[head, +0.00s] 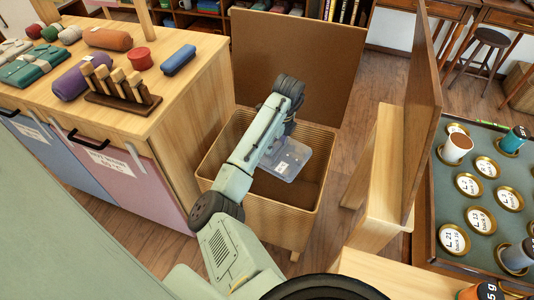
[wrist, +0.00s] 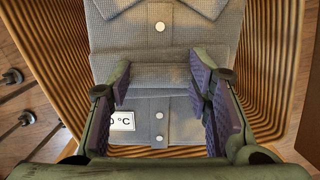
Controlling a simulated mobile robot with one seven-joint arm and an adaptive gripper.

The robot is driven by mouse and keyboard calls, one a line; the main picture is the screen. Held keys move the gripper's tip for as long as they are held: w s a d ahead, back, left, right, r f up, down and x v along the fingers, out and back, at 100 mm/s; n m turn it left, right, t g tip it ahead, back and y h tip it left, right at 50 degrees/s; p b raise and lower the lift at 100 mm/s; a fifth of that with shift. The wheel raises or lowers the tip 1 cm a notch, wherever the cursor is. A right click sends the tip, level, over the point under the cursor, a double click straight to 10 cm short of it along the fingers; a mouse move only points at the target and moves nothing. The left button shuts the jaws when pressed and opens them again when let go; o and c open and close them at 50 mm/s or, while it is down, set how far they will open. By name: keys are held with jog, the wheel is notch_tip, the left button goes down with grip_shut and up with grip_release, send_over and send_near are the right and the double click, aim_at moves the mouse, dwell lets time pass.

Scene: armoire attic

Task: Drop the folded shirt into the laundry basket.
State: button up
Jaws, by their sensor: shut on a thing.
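The folded shirt (head: 293,160) is grey-blue, with a collar, buttons and a white label partly reading "°C". My gripper (wrist: 162,88) is shut on it, with one finger at each side of a folded layer in the wrist view, where the shirt (wrist: 160,45) fills the middle. The laundry basket (head: 265,222) is a ribbed, tan box with an open top. In the head view the shirt is within the outline of its opening; its height above the floor of the basket is unclear. The basket's ribbed walls (wrist: 62,50) surround the shirt in the wrist view.
A brown lid or panel (head: 300,55) stands upright behind the basket. A wooden cabinet (head: 215,95) with rolled cloths and clothes pegs on top is at the left. A wooden stand (head: 385,165) and a tray of labelled discs (head: 455,225) are at the right.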

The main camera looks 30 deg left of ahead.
jog(key=shift+f, duration=0.45)
jog(key=o, duration=1.6)
jog(key=r, duration=0.4)
jog(key=d+r, duration=0.1)
jog(key=r, duration=0.7)
jog(key=shift+d, duration=0.4)
